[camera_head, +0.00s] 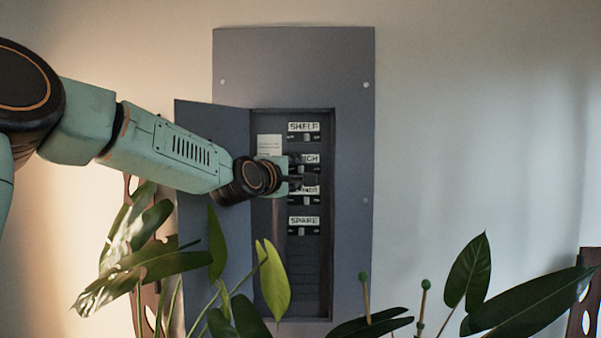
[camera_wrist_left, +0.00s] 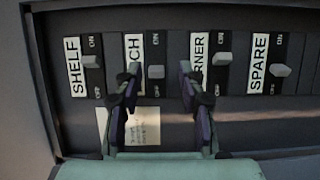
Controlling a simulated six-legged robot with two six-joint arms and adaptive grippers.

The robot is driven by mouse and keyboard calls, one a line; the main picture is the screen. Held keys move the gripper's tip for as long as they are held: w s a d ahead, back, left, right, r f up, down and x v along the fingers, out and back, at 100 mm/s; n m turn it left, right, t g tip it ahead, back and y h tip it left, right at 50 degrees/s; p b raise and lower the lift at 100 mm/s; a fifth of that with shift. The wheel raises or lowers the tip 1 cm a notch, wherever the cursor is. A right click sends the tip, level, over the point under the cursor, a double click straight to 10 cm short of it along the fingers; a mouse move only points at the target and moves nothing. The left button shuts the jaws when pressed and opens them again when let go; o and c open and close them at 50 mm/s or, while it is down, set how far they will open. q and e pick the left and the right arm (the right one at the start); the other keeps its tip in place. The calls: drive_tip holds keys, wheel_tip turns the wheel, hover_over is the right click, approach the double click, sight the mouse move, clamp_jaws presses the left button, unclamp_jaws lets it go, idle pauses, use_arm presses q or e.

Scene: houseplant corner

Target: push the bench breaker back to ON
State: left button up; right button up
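The bench breaker (camera_wrist_left: 156,72) is in the left wrist view, its label partly hidden so that only "CH" shows. Its lever sits lower than the shelf and corner levers, toward the OFF end. My left gripper (camera_wrist_left: 159,72) is open, with one finger on each side of the bench lever and nothing held between them. I cannot tell whether a finger touches it. In the head view my left gripper (camera_head: 311,181) reaches into the grey breaker panel (camera_head: 294,70) and covers much of the bench and corner rows. My right gripper is not in view.
The shelf breaker (camera_wrist_left: 92,62), corner breaker (camera_wrist_left: 222,59) and spare breaker (camera_wrist_left: 281,71) sit in the same row, close to the fingers. The panel door (camera_head: 215,125) stands open at left. Plant leaves (camera_head: 273,280) rise in front of the panel's lower part.

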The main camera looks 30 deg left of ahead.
use_arm(q)
drive_tip(key=shift+s+a+r, duration=0.1)
drive_tip(key=shift+s+r, duration=0.2)
drive_tip(key=shift+w+d, duration=0.15)
drive_tip(key=shift+d, duration=0.1)
drive_tip(key=shift+w+f, duration=0.15)
drive_tip(key=shift+w, duration=0.1)
drive_tip(key=c, duration=0.3)
drive_tip(key=shift+s+a, duration=0.2)
drive_tip(key=shift+s, duration=0.05)
clamp_jaws()
